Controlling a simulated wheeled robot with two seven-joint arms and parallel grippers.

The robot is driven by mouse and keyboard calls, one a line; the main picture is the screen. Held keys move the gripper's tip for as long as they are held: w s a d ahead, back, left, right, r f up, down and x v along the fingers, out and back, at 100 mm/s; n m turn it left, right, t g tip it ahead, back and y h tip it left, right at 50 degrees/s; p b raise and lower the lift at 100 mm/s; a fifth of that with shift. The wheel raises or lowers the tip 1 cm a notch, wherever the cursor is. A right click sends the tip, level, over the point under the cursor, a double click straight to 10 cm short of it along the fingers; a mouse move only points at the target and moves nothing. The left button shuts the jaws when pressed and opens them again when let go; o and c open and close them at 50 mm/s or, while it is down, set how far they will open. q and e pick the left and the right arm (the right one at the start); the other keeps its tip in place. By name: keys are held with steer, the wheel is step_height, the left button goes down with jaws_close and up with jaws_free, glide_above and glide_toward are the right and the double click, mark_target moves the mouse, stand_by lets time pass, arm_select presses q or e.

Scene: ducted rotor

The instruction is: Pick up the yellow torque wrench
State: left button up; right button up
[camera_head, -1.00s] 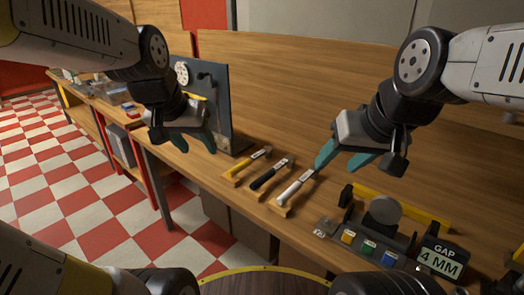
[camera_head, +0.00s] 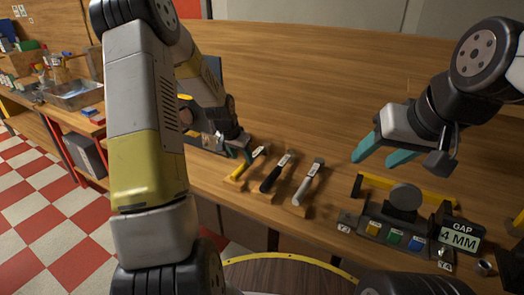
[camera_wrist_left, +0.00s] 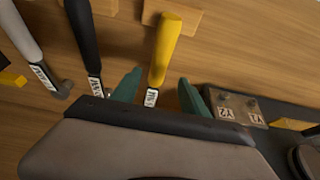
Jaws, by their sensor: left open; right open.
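The yellow torque wrench (camera_head: 241,173) lies on a small wooden rest on the bench, leftmost of three wrenches in the head view. My left gripper (camera_head: 239,152) is open just above its far end. In the left wrist view the yellow handle (camera_wrist_left: 165,45) points away between the two teal fingertips of the open left gripper (camera_wrist_left: 160,90). I cannot tell if either finger touches it. My right gripper (camera_head: 380,152) is open and empty, above the bench to the right.
A black-handled wrench (camera_head: 272,179) and a white-handled wrench (camera_head: 305,188) lie close beside it. A fixture with coloured blocks (camera_head: 393,233) and a "GAP 4 MM" sign (camera_head: 459,237) stand at the right. A dark board is mostly hidden behind my left arm.

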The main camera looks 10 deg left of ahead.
mark_target(246, 162)
arm_select(q)
steer(key=x, duration=0.6)
steer(key=shift+d+f, duration=0.2)
jaws_close()
